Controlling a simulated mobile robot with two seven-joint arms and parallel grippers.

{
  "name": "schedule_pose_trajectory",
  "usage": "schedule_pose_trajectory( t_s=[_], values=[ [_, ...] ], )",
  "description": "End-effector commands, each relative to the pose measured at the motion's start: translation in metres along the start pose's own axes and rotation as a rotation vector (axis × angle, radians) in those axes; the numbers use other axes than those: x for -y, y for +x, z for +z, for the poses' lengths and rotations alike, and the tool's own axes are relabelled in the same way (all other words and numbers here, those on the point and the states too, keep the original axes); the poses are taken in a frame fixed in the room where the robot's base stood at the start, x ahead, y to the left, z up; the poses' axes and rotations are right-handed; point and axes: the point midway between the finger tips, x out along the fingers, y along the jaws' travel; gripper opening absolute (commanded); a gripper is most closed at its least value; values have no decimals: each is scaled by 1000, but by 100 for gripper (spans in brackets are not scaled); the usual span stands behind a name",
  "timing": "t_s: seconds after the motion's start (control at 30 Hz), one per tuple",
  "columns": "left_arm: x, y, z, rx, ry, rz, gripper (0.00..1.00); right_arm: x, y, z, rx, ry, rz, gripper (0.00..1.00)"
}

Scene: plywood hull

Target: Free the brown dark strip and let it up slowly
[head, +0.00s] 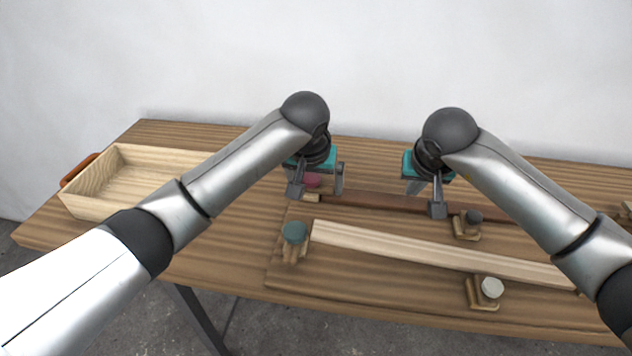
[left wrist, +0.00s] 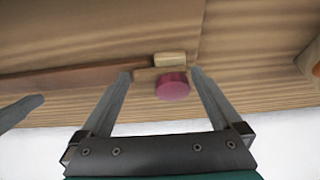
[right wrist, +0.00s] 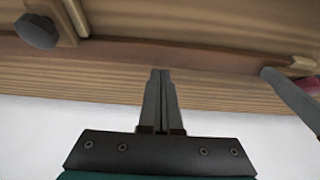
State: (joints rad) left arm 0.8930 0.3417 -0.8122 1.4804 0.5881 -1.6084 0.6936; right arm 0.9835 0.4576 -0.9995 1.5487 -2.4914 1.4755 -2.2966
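The brown dark strip (head: 375,201) lies lengthwise near the back of the board; it also shows in the left wrist view (left wrist: 70,78) and the right wrist view (right wrist: 215,58). A clamp with a pink-red knob (left wrist: 173,87) and small wooden blocks is at the strip's left end. My left gripper (head: 317,190) is open, its fingers on either side of this knob with gaps. My right gripper (right wrist: 161,73) is shut, its fingertips together at the strip's edge, along its middle part. Whether they touch or press it I cannot tell.
A dark-knobbed clamp (head: 468,223) sits by the brown strip, right of my right gripper. A pale strip (head: 430,253) lies in front, with a teal-knobbed clamp (head: 294,235) and a white-knobbed clamp (head: 488,290). A wooden tray (head: 92,208) stands at the left.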

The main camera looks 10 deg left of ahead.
Motion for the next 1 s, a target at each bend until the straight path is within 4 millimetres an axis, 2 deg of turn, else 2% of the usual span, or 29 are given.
schedule_pose_trajectory(
  t_s=[0.07, 0.53, 1.0],
  values=[
    [0, 0, 0, 0, 0, 0, 89, 0, 0, 0, 0, 0, 0, 0],
    [0, 0, 0, 0, 0, 1, 36, 0, 0, 0, 0, 0, 0, 0],
    [0, -1, 0, 0, -1, 1, 34, 0, 9, 5, 1, 0, 1, 0]
  ],
)
